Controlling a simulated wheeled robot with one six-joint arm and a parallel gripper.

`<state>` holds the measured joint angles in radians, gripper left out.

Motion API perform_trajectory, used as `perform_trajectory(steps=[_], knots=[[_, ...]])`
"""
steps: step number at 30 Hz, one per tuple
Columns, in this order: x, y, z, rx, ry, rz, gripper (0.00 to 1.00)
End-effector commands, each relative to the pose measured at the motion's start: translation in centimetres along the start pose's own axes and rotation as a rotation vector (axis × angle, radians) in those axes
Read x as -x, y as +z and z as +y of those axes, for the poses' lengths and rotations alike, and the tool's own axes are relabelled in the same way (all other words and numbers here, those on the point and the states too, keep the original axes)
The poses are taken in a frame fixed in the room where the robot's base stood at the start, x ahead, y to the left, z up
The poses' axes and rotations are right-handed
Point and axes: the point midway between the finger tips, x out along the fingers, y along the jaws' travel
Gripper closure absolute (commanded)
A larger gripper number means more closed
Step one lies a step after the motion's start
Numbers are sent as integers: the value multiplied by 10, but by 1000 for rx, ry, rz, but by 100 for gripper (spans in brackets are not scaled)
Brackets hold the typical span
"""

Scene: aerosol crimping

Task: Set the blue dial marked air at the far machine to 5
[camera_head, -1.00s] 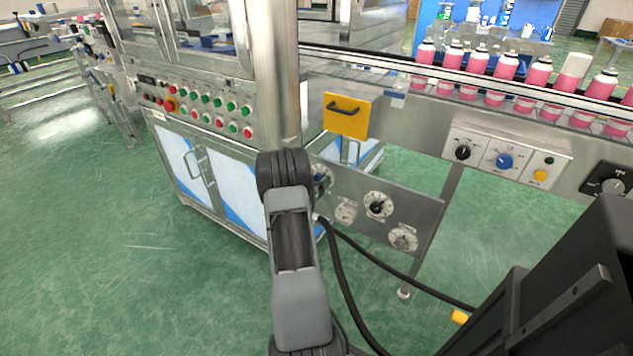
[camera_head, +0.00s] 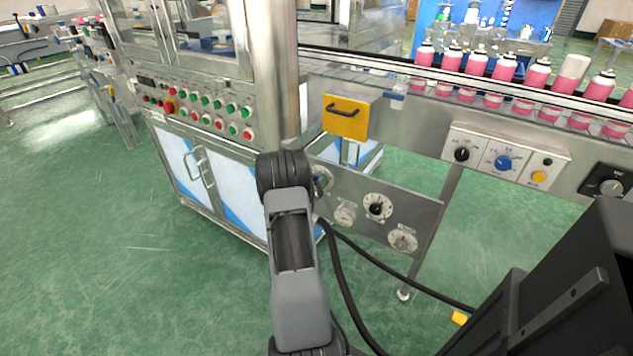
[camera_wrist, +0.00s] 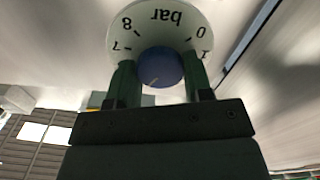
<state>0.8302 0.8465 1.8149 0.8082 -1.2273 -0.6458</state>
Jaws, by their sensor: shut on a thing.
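In the wrist view a blue dial (camera_wrist: 160,66) sits in front of a round white scale plate (camera_wrist: 170,17). The plate reads "bar", with 7, 8, 0 and 1 visible, upside down. My gripper (camera_wrist: 162,76) has one dark green finger on each side of the blue dial and is shut on it. A faint light mark shows on the dial's face, but I cannot tell which number it points at; the lower part of the scale is hidden by the fingers. In the head view my gripper is hidden behind my arm, near a partly covered dial (camera_head: 321,180) on the low panel.
The low grey panel (camera_head: 420,215) carries several more dials. Above right, a white control box (camera_head: 482,152) has a black knob, another blue knob (camera_head: 503,163) and a yellow button. A yellow handled plate (camera_head: 346,118), a steel post and a cabinet (camera_head: 235,185) stand close to my arm.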

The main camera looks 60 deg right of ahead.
Motion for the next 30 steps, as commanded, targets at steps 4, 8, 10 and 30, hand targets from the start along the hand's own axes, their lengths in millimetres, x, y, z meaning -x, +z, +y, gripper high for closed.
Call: perform_trajectory(steps=[4,8,10,30], knots=[[1,2,-2,6,-6,-3,77],[1,2,-2,6,-7,-3,49],[1,2,-2,5,-6,-3,42],[41,-1,-1,6,-7,-2,31]])
